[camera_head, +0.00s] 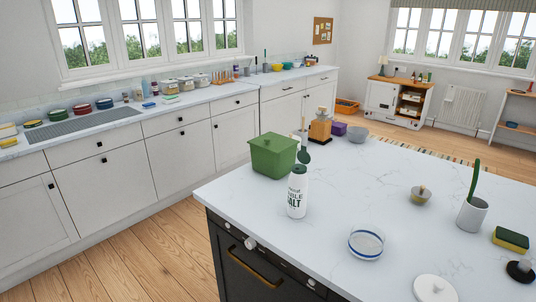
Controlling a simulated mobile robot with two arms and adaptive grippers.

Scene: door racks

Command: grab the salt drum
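Neither of my grippers is in view.
A glass bowl with a blue band (366,243) stands to the right front of the drum. A wooden mill-like object (320,127) stands behind. Wooden floor (150,262) lies left.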

